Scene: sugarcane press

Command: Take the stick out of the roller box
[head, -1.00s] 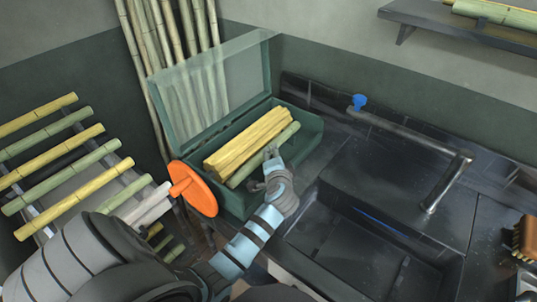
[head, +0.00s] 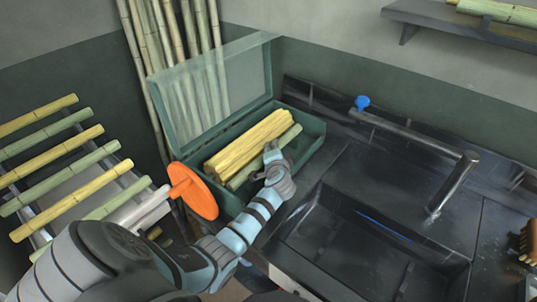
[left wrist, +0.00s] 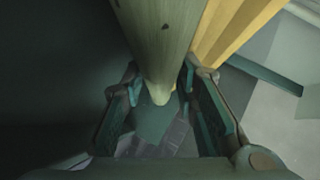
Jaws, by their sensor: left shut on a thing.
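The green stick (head: 288,140) lies slanting in the open dark green roller box (head: 312,122), along the right side of a yellow ribbed bundle or roller (head: 250,142). My left gripper (head: 272,158) reaches over the box's front side and is shut on the stick. In the left wrist view the green stick (left wrist: 155,40) runs down between the two fingers (left wrist: 160,98), with the yellow piece (left wrist: 225,35) to its right. The fingers hide part of the stick in the head view. My right gripper is not in view.
The clear lid (head: 215,95) stands open behind the box. An orange disc (head: 192,190) with a handle is at its left end. A rack of bamboo sticks (head: 70,160) stands left. A black sink (head: 370,235) with a tap (head: 450,185) lies right.

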